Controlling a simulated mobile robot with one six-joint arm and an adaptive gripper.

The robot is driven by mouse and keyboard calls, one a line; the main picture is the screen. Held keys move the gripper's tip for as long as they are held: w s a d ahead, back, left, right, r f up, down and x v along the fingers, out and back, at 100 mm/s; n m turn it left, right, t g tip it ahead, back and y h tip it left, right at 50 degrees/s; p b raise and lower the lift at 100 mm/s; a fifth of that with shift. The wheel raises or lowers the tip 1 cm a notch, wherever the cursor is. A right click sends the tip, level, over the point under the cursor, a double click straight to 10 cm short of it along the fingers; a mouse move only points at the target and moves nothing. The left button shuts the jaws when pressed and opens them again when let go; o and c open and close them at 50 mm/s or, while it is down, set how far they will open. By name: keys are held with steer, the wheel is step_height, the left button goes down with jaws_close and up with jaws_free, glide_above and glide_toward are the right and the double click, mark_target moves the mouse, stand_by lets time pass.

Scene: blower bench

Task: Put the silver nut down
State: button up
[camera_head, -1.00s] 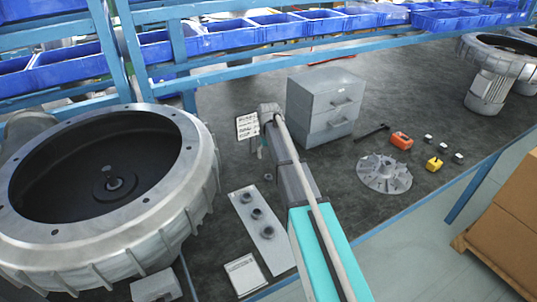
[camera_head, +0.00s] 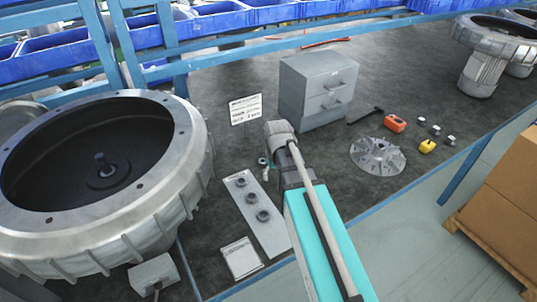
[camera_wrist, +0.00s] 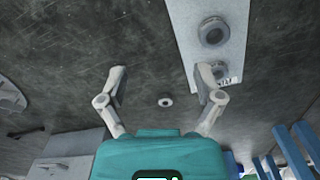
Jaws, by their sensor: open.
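The silver nut (camera_wrist: 166,100) is a small grey ring with a dark hole, lying flat on the dark bench top in the wrist view. It shows between and beyond my two spread fingers, touching neither in that view. In the head view the nut (camera_head: 262,161) is a tiny ring beside my finger. My gripper (camera_wrist: 160,72) is open and empty. In the head view my gripper (camera_head: 266,173) is partly hidden by my wrist, near the upper end of the light plate.
The light plate (camera_head: 238,178) carries several dark rings in a row. The large blower housing (camera_head: 180,210) stands at left. A grey drawer cabinet (camera_head: 305,85) stands behind, an impeller (camera_head: 378,155) at right. Bare bench surrounds the nut.

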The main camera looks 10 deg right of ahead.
steer(key=s, duration=0.8)
steer(key=shift+s, duration=0.4)
steer(key=shift+d, duration=0.1)
steer(key=shift+r+p, duration=0.5)
